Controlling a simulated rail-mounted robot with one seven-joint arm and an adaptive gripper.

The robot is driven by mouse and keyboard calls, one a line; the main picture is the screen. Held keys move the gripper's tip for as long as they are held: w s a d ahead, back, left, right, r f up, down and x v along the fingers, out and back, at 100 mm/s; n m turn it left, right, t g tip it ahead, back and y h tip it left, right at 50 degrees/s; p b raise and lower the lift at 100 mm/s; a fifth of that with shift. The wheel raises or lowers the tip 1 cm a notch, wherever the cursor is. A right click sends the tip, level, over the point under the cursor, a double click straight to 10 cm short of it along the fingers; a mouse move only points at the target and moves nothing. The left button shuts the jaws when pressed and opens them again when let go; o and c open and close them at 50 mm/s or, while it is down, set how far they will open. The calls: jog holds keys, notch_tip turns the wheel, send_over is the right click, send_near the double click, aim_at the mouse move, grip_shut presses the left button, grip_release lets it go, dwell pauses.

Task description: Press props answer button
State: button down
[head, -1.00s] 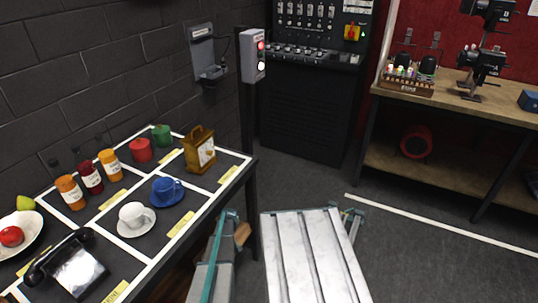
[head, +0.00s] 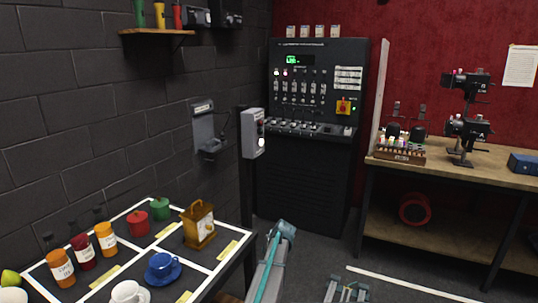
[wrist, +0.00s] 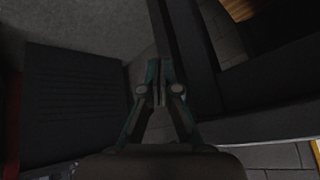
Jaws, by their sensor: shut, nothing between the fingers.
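A grey box (head: 253,133) on a dark post stands beyond the prop table. It has small round lamps or buttons on its right-hand face, and the lower one glows white. I cannot read which is the props answer button. My gripper (wrist: 158,68) shows in the wrist view with its two fingers together and nothing between them. It touches nothing that I can see, and the box cannot be made out there. In the head view part of my teal and grey arm (head: 270,265) rises right of the table, below the box.
The prop table (head: 141,258) at lower left holds jars, cups and a brown clock. A grey handset unit (head: 206,130) hangs on the wall left of the box. A tall black console (head: 310,175) stands behind, and a workbench (head: 460,168) is at right.

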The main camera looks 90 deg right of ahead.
aim_at(261, 142)
jog(key=s+d+r+t+p, duration=0.1)
jog(key=s+r+p, duration=0.2)
jog(key=r, duration=1.2)
jog(key=s+d+r+t+p, duration=0.1)
jog(key=s+d+r+p, duration=0.1)
jog(key=r, duration=1.4)
jog(key=s+d+r+t+y+p, duration=0.1)
jog(key=s+d+r+p, duration=0.1)
jog(key=r, duration=1.3)
jog(key=s+p, duration=0.1)
jog(key=s, duration=0.1)
jog(key=shift+s+r+n+t+p, duration=0.2)
jog(key=shift+s+n+t+p, duration=0.1)
jog(key=shift+s+n, duration=0.1)
jog(key=shift+w+d, duration=0.1)
jog(key=shift+d, duration=0.05)
jog(key=w+d, duration=0.3)
jog(key=w, duration=0.4)
jog(key=shift+w+d, duration=0.3)
jog(key=shift+w, duration=0.05)
jog(key=shift+w+d, duration=0.1)
jog(key=shift+w, duration=0.05)
jog(key=shift+w+d, duration=0.1)
jog(key=shift+w, duration=0.15)
